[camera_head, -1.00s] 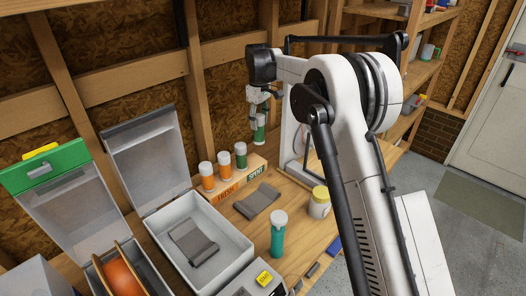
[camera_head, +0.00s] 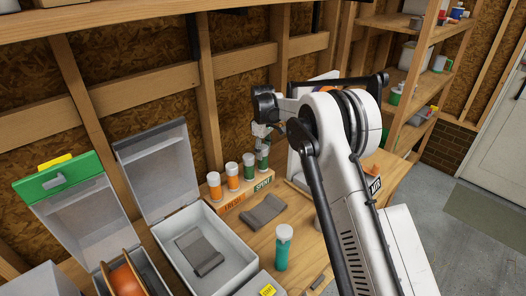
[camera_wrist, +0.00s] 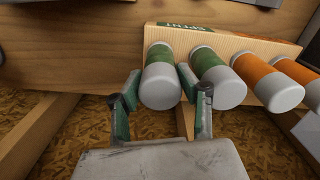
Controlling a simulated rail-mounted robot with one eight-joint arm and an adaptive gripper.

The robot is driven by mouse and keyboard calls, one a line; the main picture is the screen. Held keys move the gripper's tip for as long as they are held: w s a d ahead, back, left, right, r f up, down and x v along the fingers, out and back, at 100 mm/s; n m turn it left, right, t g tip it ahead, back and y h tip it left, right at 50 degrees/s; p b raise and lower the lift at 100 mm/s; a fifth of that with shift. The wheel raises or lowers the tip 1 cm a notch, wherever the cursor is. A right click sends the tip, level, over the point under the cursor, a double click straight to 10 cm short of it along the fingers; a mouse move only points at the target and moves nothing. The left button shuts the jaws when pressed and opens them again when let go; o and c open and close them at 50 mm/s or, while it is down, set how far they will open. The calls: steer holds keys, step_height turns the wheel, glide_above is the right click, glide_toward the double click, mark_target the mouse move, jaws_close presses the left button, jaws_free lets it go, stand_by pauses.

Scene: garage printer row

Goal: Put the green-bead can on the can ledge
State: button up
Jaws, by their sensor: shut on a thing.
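The can ledge (camera_head: 231,202) is a wooden block with an orange "FRESH" part and a green "SPENT" part. My gripper (camera_head: 264,141) is shut on the green-bead can (camera_head: 263,158), which has a pale cap and stands upright at the SPENT end. It looks seated on the ledge, though its base is partly hidden. The wrist view shows my gripper (camera_wrist: 158,80) with a finger on each side of this can (camera_wrist: 160,78). A second green can (camera_head: 248,171) stands beside it, close to one finger. Two orange cans (camera_head: 232,182) (camera_head: 214,191) stand on the FRESH part.
A teal-bead can (camera_head: 281,255) stands at the bench front. A grey folded pad (camera_head: 263,210) lies before the ledge. An open white box (camera_head: 240,247) with a raised lid is at left, beside an orange spool (camera_head: 125,280). The stud wall is close behind.

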steer(key=shift+f, duration=0.25)
steer(key=o, duration=1.2)
steer(key=shift+o, duration=0.2)
steer(key=shift+r, duration=0.1)
step_height(320, 180, up, 12)
steer(key=shift+r+b, duration=0.1)
steer(key=shift+b, duration=0.75)
